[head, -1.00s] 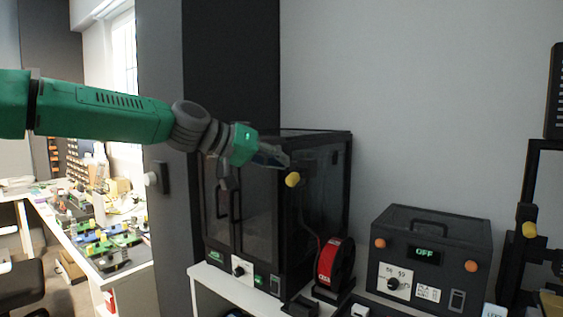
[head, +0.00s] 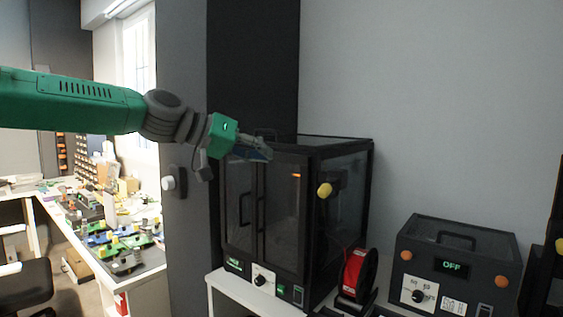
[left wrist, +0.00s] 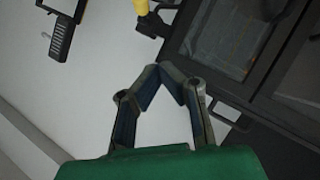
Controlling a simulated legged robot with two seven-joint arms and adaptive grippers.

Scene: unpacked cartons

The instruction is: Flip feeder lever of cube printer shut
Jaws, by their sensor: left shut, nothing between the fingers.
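The cube printer (head: 341,148) is a black box-shaped enclosure with dark glass front doors, standing on a white bench. The feeder lever's yellow knob (head: 324,190) sticks out by the printer's right front edge; the rest of the lever is hard to make out. A yellow part, probably this knob (left wrist: 141,7), shows at the top edge of the left wrist view beside a dark bracket. My left gripper (head: 264,152) is shut and empty, at the printer's upper front, left of and above the knob and apart from it. Its fingertips (left wrist: 168,72) meet in the left wrist view. My right gripper is not in view.
A red spool (head: 356,273) stands right of the printer. Further right is a dark box (head: 459,255) with a display reading OFF and orange knobs. A cluttered white bench (head: 92,262) is at the left. The space above the spool and box is free.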

